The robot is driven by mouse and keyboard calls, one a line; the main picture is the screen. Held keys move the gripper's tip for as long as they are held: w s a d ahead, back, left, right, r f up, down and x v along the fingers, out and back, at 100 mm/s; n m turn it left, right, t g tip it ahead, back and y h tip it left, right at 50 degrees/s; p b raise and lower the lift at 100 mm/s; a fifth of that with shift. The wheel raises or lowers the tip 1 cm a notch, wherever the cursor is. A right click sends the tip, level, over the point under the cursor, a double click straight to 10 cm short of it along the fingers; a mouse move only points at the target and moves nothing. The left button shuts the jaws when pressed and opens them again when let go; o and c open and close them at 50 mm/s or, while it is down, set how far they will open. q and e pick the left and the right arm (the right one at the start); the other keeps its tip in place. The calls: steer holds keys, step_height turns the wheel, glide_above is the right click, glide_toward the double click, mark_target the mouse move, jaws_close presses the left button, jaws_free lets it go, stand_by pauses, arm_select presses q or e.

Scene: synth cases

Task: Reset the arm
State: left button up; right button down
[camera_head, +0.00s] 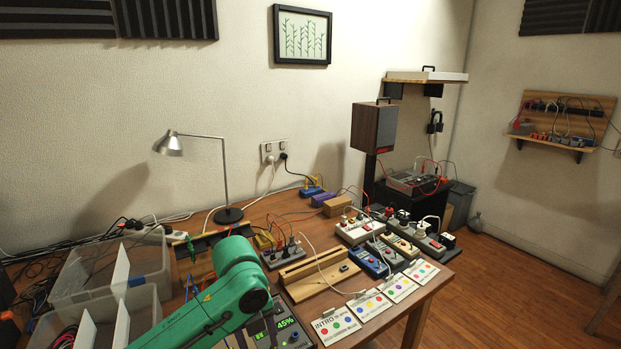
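One of my arms, teal green (215,305), comes in from the bottom left and rises to a bend over the front of the wooden table (392,328). It looks like my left arm. Its gripper does not show. My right arm and its gripper are not in view. The arm hides part of the table and of a dark device with a green "45%" display (286,323).
Clear bins (150,262) stand left, near the desk lamp (229,215). A wooden slotted block (318,278), power strips (362,228), a blue meter (368,263) and cards with coloured dots (399,287) crowd the table. Loose cables cross it.

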arm_select(q)
steer(key=s+d+f+n+t+h, duration=0.25)
steer(key=s+f+n, duration=0.4)
steer(key=n, duration=0.55)
steer(key=s+a+f+n+y, duration=0.25)
steer(key=s+a+n, duration=0.25)
steer(key=a+n, duration=0.3)
steer(key=s+a+f+n+y, duration=0.1)
steer(key=s+a+f+n, duration=0.35)
steer(key=a+n, duration=0.4)
step_height(320, 180, down, 21)
steer(key=s+d, duration=0.1)
steer(key=s, duration=0.1)
steer(key=s+a+f+g, duration=0.2)
steer(key=s+a+f, duration=0.1)
steer(key=s+f, duration=1.2)
steer(key=s, duration=0.2)
steer(key=shift+s+f, duration=0.2)
steer(key=shift+s, duration=0.1)
steer(key=shift+d, duration=0.1)
